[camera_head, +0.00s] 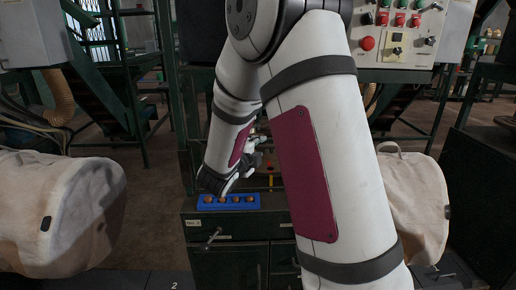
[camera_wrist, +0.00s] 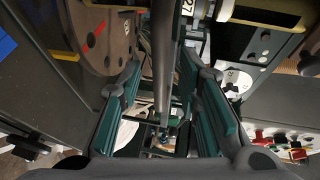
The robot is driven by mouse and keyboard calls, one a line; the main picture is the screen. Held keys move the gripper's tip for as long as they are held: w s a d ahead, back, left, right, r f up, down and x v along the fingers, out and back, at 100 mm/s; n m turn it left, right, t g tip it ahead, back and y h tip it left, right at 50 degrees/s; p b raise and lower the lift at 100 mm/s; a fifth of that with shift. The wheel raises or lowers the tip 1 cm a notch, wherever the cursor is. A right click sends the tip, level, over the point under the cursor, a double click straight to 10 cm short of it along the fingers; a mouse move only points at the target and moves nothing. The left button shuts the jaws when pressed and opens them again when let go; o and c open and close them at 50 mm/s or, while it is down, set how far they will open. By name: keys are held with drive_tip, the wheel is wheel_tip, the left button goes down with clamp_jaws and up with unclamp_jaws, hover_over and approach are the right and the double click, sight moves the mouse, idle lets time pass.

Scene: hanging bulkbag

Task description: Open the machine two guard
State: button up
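My gripper (camera_wrist: 168,110) is open in the wrist view, its two teal-padded fingers apart. A grey bar (camera_wrist: 166,60) runs between the fingers, with visible gaps on both sides; I cannot tell whether it belongs to the guard. In the head view my gripper (camera_head: 257,158) is small and partly hidden behind my arm, above a dark green cabinet (camera_head: 228,262). The machine behind it is mostly covered by my arm, and I cannot make out the guard clearly there. A floor mark "2" shows in front of the cabinet.
A blue tray (camera_head: 228,207) with several round brown things lies on the cabinet top, just below my gripper. A control panel (camera_head: 396,30) with red and green buttons is at upper right. Large pale bags hang at left (camera_head: 60,215) and right (camera_head: 415,200).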

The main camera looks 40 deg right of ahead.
drive_tip(key=shift+w+d+f, duration=0.1)
drive_tip(key=shift+w+d, duration=0.2)
drive_tip(key=shift+d, duration=0.2)
drive_tip(key=c, duration=0.7)
drive_tip(key=shift+s+f, duration=0.1)
clamp_jaws()
wheel_tip(320, 180, up, 39)
drive_tip(key=p, duration=1.9)
drive_tip(key=shift+p, duration=0.3)
drive_tip(key=o, duration=0.7)
unclamp_jaws()
drive_tip(key=shift+a, duration=0.1)
